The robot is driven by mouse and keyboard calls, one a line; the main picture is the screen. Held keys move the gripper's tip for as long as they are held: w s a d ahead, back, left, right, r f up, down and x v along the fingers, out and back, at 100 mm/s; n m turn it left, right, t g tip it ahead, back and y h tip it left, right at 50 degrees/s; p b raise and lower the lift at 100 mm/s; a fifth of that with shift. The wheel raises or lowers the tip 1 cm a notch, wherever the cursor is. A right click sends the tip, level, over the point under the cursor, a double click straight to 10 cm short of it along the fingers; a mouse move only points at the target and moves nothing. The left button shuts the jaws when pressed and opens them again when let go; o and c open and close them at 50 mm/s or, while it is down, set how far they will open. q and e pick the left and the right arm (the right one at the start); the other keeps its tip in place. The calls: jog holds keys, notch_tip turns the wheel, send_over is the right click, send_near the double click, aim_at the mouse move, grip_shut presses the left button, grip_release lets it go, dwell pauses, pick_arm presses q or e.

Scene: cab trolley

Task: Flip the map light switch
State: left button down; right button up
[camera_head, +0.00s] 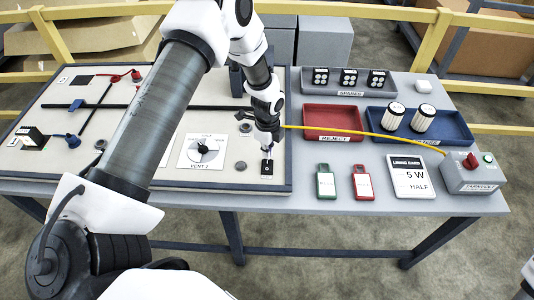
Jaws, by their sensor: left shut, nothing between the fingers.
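The likely map light switch (266,168) is a small black block with a pale mark, near the front right corner of the light panel board (225,181). My left gripper (267,151) points down right above this switch, with its fingertips shut and empty. Whether the fingertips touch the switch cannot be told from this view. The switch lever's position is too small to make out. My left arm crosses the board and hides part of its middle. My right gripper is out of view.
A white dial card marked VENT 2 (202,151) lies left of the switch. Right of the board are a red tray (333,136), green tag (326,185), red tag (362,186), sign card (411,177) and grey button box (474,178). A yellow cable runs to the box.

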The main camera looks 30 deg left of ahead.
aim_at(268, 161)
pick_arm(q)
jog(key=shift+f+b, duration=1.05)
jog(key=shift+f, duration=0.35)
dwell(0.4)
jog(key=shift+r, duration=0.1)
notch_tip(268, 161, up, 7)
jog(key=p, duration=0.5)
dwell(0.4)
